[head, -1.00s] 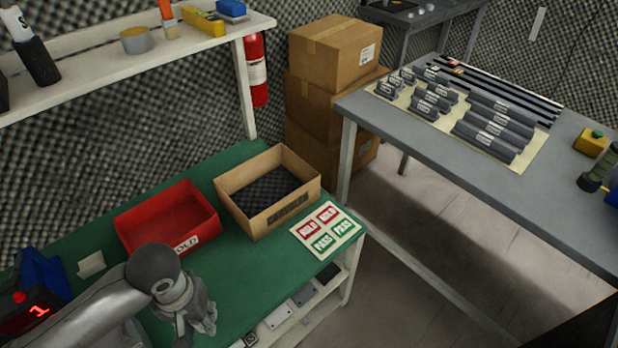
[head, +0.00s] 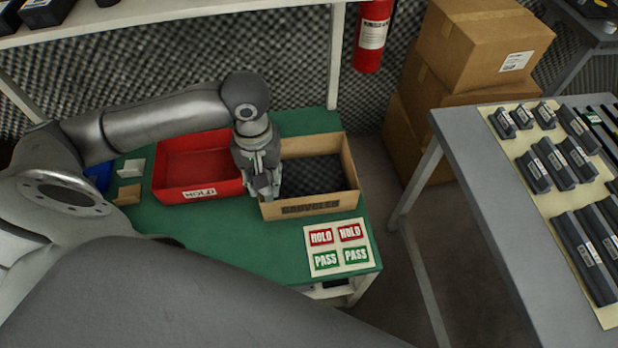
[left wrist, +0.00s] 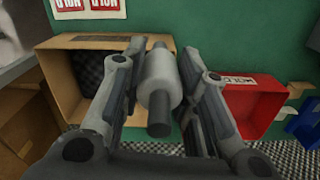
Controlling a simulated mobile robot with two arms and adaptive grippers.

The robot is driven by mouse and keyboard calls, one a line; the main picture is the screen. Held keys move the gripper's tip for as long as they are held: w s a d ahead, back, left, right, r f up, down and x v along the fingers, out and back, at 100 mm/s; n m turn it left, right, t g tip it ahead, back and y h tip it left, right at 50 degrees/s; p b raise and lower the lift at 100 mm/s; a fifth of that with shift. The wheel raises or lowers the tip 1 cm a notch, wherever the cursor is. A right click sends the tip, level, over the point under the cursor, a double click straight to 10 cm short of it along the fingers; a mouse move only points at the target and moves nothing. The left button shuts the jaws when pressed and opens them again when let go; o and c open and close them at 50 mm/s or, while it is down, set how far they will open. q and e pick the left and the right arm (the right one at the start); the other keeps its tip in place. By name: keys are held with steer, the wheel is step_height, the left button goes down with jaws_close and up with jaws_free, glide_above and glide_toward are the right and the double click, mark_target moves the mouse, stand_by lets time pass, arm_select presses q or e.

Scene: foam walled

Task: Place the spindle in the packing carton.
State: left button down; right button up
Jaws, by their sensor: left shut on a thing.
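The spindle (left wrist: 160,78), a light grey cylinder with a darker, thinner shaft, is clamped between the fingers of my left gripper (head: 263,188) in the left wrist view. In the head view the spindle is mostly hidden by the gripper. The packing carton (head: 309,207) is an open brown box with dark foam inside, on the green bench; it also shows in the left wrist view (left wrist: 68,105). My left gripper points down by the carton's left side, above the gap with the red bin. I cannot tell its exact height. My right gripper is not in view.
The red HOLD bin (head: 199,191) stands just left of the carton. A HOLD and PASS label sheet (head: 338,247) lies in front of it on the green bench (head: 215,235). A grey table (head: 475,160) with dark labelled blocks stands right, beyond a floor gap.

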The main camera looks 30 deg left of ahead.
arm_select(q)
steer(key=c, duration=2.2)
jaws_free()
steer(key=w, duration=0.1)
steer(key=w+f, duration=0.1)
steer(key=w, duration=0.1)
steer(key=w+d+f, duration=0.1)
steer(key=w, duration=0.1)
steer(key=shift+w+f, duration=0.1)
steer(key=shift+w, duration=0.05)
steer(key=w, duration=0.1)
steer(key=w+f, duration=0.1)
steer(key=w, duration=0.1)
steer(key=shift+w+d+f, duration=0.1)
steer(key=shift+d+f, duration=0.1)
steer(key=shift+d, duration=0.15)
steer(key=w+f, duration=0.3)
steer(key=w+d+f, duration=0.1)
steer(key=f, duration=0.1)
steer(key=shift+w+f, duration=0.2)
steer(key=shift+f, duration=0.05)
jaws_close()
steer(key=f, duration=0.3)
steer(key=shift+w+f, duration=0.2)
steer(key=shift+f, duration=0.1)
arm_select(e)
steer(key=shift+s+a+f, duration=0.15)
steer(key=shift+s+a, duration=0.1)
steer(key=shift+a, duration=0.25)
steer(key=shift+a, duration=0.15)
